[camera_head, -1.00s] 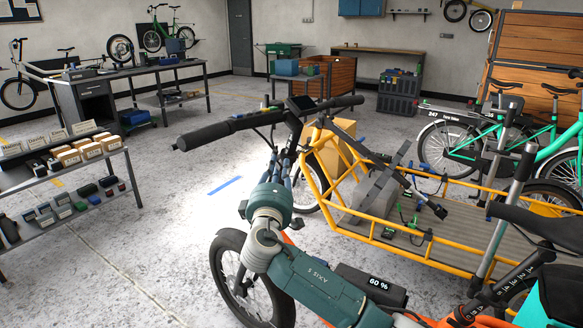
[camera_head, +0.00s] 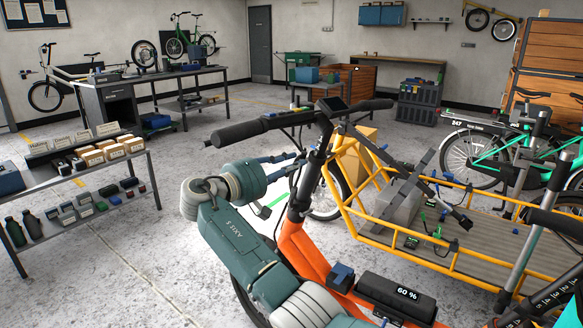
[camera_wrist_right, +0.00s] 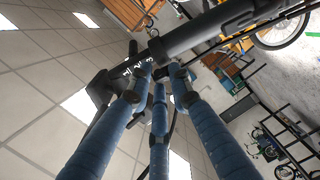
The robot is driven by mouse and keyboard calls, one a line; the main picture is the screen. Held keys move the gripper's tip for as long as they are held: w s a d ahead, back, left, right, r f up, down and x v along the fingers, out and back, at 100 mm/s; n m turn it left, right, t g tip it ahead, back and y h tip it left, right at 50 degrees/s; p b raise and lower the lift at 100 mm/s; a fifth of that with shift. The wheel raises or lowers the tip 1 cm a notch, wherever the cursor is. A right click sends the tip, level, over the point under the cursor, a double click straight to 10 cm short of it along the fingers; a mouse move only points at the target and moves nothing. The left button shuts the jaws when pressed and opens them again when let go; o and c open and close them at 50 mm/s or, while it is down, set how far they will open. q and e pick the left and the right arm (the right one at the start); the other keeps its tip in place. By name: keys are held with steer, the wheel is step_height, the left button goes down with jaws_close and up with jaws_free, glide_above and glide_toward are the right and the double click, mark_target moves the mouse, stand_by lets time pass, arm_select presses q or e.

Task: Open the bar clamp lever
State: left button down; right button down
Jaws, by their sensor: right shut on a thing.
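The bar clamp lever is not clear in the head view; it is small or hidden at the dark stem (camera_head: 311,165) below the handlebar (camera_head: 262,123) of the orange bike (camera_head: 305,250). My right gripper (camera_head: 296,166) reaches in from the left side of the stem, its blue fingers at the stem. In the right wrist view, the blue fingers of my right gripper (camera_wrist_right: 156,84) close in around a dark part with white print (camera_wrist_right: 140,70), under a dark tube (camera_wrist_right: 210,30). This part may be the lever; its angle cannot be told. My left gripper is not in view.
A yellow cargo bike frame (camera_head: 455,261) stands close on the right. A shelf with boxes and tools (camera_head: 85,195) stands at the left. The floor between has free room.

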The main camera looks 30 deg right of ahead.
steer(key=shift+a+f, duration=0.1)
steer(key=shift+f, duration=0.45)
steer(key=c, duration=1.7)
jaws_free()
steer(key=v, duration=1.2)
steer(key=shift+w+a+r, duration=0.1)
steer(key=shift+w+r, duration=0.1)
steer(key=shift+w, duration=0.1)
steer(key=shift+c, duration=0.6)
